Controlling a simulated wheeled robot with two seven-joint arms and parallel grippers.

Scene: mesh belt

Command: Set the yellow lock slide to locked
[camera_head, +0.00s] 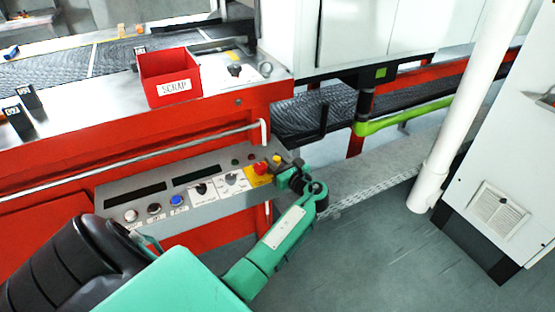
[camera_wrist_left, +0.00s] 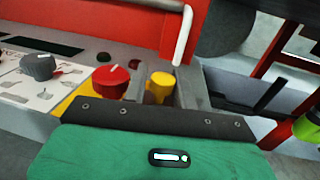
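The yellow lock slide (camera_head: 276,158) shows as a small yellow knob at the right end of the grey control panel, beside the red emergency-stop knob (camera_head: 260,168). In the left wrist view the yellow slide (camera_wrist_left: 161,86) stands upright between the two grey fingers of my left gripper (camera_wrist_left: 163,92). The fingers are apart, one on each side of it; whether either touches it I cannot tell. The lower part of the slide is hidden by the gripper body. In the head view my left gripper (camera_head: 287,166) reaches the panel's right end. My right gripper is not in view.
The control panel (camera_head: 105,193) carries a blue button (camera_head: 177,201), dark selector knobs and black displays. A red scrap bin (camera_head: 168,78) stands above. A white handrail (camera_head: 130,163) runs over the panel. A white pipe (camera_head: 462,105) and cabinet stand right; grey floor there is free.

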